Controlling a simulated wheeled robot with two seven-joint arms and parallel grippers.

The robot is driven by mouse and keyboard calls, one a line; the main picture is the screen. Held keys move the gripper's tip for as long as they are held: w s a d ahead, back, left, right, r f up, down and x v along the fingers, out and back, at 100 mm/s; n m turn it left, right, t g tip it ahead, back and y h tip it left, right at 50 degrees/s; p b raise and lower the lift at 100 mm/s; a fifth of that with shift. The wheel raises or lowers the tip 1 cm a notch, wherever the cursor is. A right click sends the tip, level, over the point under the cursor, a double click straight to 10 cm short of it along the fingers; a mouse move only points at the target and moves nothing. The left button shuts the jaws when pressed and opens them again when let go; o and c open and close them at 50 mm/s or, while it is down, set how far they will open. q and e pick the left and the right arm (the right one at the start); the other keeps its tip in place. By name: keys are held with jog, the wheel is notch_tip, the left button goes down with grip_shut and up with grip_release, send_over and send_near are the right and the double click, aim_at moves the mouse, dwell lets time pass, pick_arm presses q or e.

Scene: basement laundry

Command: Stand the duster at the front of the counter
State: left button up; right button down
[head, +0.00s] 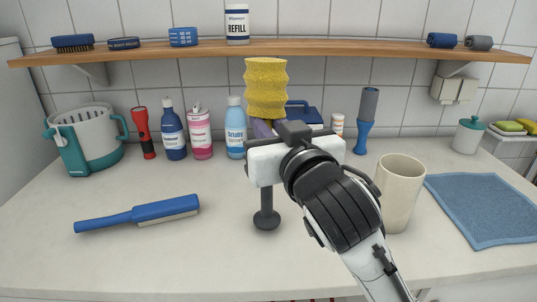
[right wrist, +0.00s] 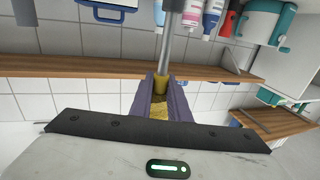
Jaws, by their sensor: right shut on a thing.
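The duster has a fluffy yellow head (head: 266,88) at the top and a dark round end (head: 266,219) at the bottom. It is upright over the front middle of the counter (head: 205,256). I cannot tell whether its lower end touches the counter. My right gripper (head: 264,130) is shut on the duster just below the head, and its body hides the middle of the handle. In the right wrist view the purple fingers (right wrist: 160,105) sit either side of a yellow part, and the grey shaft (right wrist: 171,45) runs away between them. My left gripper is not in view.
A blue brush (head: 165,210) lies left of the duster. A beige cup (head: 399,190) stands close to my right arm, with a blue cloth (head: 482,208) beyond it. Several bottles, a red flashlight (head: 143,132) and a caddy (head: 97,140) line the back. A wooden shelf (head: 330,48) runs above.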

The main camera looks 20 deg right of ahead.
notch_tip(320, 180, down, 4)
jog(key=shift+f+b, duration=0.15)
jog(key=shift+b, duration=0.3)
jog(key=c, duration=1.7)
grip_release()
jog(key=shift+w, duration=0.1)
